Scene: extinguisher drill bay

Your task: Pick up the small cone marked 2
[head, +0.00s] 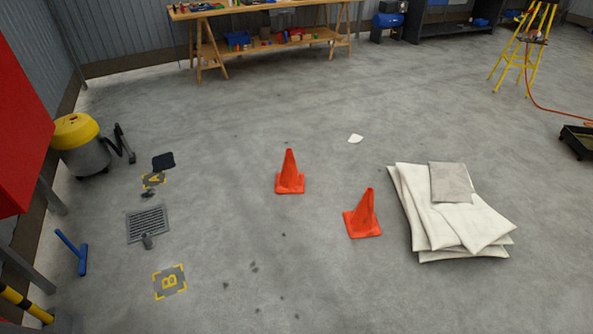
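Two small orange cones stand upright on the grey concrete floor near the middle of the head view. One orange cone (289,174) is farther back and a little left. The other orange cone (363,216) is nearer and to the right, close to a stack of pale sheets. I see no number on either cone, so I cannot tell which is marked 2. Neither of my grippers shows in the head view.
Folded pale sheets (423,236) lie right of the nearer cone. Floor marks A (153,181) and B (169,281), a drain grate (148,223) and a yellow-topped vacuum (78,150) are at left. A workbench (262,46) stands behind.

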